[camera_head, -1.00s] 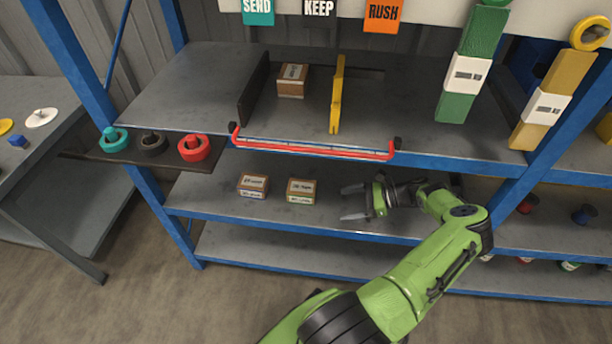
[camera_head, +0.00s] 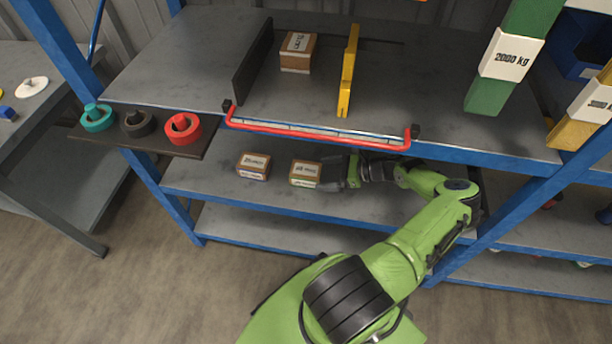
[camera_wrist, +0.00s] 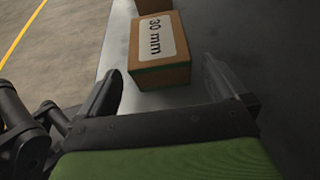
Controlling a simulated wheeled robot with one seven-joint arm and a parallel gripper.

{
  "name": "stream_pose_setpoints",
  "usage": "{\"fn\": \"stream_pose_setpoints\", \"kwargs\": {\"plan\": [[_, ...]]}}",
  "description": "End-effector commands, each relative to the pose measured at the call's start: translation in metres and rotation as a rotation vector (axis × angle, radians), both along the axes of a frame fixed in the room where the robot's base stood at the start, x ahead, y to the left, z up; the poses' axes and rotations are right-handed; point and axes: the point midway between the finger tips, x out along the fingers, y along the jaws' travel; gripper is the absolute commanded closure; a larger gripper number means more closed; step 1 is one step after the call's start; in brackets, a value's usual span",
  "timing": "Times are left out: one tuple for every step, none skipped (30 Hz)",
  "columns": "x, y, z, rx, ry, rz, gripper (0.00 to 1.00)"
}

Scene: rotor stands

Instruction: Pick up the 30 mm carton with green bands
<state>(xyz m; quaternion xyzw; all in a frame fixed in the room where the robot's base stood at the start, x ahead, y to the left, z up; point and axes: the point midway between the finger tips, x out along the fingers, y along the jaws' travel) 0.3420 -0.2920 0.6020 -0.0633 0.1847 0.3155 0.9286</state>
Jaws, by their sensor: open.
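The 30 mm carton with green bands (camera_wrist: 160,52) is a brown box with a white label reading "30 mm" in the wrist view. In the head view it stands on the middle shelf, the right one of two cartons (camera_head: 305,173). My gripper (camera_head: 338,172) is just to its right in the head view, reaching in under the upper shelf. In the wrist view my gripper (camera_wrist: 160,95) is open, with one finger on each side of the carton's near end. The fingers do not visibly touch it. The fingertips are partly hidden in the head view.
Another carton (camera_head: 254,166) stands left of it on the middle shelf (camera_head: 200,184). A red rail (camera_head: 310,137) runs along the upper shelf's front edge above my wrist. A further carton (camera_head: 298,52) sits between dividers up there. Three coloured rings stand on a dark side ledge (camera_head: 190,147).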

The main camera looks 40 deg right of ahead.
Motion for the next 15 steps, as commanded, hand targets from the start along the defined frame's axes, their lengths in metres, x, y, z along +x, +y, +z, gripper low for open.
{"fn": "stream_pose_setpoints", "kwargs": {"plan": [[0.007, 0.007, -0.008, 0.004, -0.001, 0.006, 0.0], [0.012, 0.01, -0.012, 0.003, -0.001, 0.005, 0.0], [0.017, 0.014, -0.015, 0.003, -0.001, 0.005, 0.0], [0.022, 0.017, -0.017, 0.003, 0.0, 0.005, 0.0], [0.025, 0.02, -0.018, 0.003, 0.0, 0.005, 0.0], [0.028, 0.022, -0.019, 0.002, -0.001, 0.004, 0.0], [0.03, 0.023, -0.019, 0.001, 0.0, 0.002, 0.0], [0.031, 0.023, -0.019, 0.001, 0.0, 0.002, 0.0], [0.031, 0.024, -0.019, 0.001, -0.001, 0.001, 0.0], [0.031, 0.024, -0.019, 0.0, 0.0, 0.001, 0.0], [0.031, 0.024, -0.019, 0.0, 0.0, 0.001, 0.0], [0.031, 0.023, -0.018, 0.0, 0.0, 0.001, 0.0], [0.031, 0.023, -0.018, 0.0, 0.0, 0.001, 0.0], [0.031, 0.023, -0.018, 0.0, 0.0, 0.001, 0.02], [0.031, 0.023, -0.018, 0.0, 0.0, 0.001, 0.08]]}}
